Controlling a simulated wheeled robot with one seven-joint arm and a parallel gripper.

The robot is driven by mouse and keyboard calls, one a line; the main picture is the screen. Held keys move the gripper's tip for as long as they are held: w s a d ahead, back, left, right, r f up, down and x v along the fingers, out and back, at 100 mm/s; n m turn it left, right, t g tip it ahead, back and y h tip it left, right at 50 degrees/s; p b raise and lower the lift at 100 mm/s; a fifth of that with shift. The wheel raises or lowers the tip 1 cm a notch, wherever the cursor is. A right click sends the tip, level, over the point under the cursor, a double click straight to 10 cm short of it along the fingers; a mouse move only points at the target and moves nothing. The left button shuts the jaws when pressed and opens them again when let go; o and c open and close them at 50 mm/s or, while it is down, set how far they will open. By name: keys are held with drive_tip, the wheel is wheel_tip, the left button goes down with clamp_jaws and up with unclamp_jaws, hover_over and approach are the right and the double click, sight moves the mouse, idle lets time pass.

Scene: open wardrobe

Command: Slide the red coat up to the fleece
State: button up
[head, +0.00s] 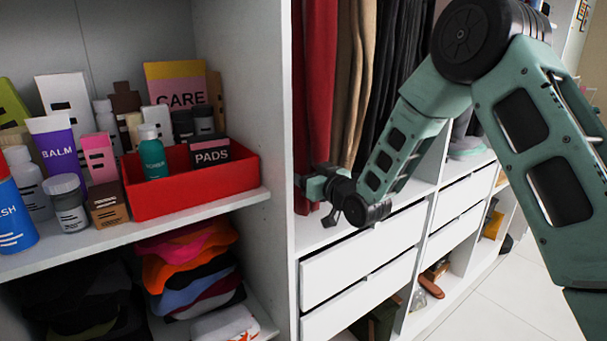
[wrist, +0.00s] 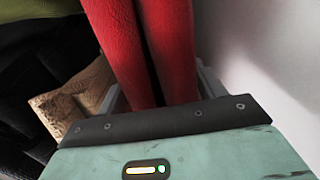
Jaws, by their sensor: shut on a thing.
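The red coat (head: 319,85) hangs at the left end of the wardrobe's hanging section, close to the white partition. My gripper (head: 306,187) is at its lower part and shut on it. In the wrist view two long red folds of the coat (wrist: 127,45) run down between the fingers (wrist: 158,92), with a dark gap between them; the fingertips are mostly hidden. Right of the coat in the head view hang a tan garment (head: 345,90), a brown one and dark ones (head: 395,50). I cannot tell which garment is the fleece.
The white partition (head: 245,80) stands close at the coat's left. Left of it are shelves with bottles, a red box (head: 190,190) and folded clothes (head: 190,260). White drawers (head: 360,260) sit below the hanging clothes. A brown textured thing (wrist: 82,100) shows in the wrist view.

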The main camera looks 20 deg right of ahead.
drive_tip(key=shift+w+d, duration=0.1)
drive_tip(key=shift+d, duration=0.2)
drive_tip(key=shift+w+d, duration=0.2)
drive_tip(key=shift+d, duration=0.25)
drive_tip(key=o, duration=1.8)
drive_tip(key=shift+s, duration=0.1)
drive_tip(key=b+v, duration=0.9)
drive_tip(key=v, duration=0.5)
drive_tip(key=shift+s+f, duration=0.25)
drive_tip(key=b, duration=0.3)
drive_tip(key=shift+s+d+b, duration=0.2)
drive_tip(key=shift+s+b, duration=0.1)
drive_tip(key=shift+b, duration=0.1)
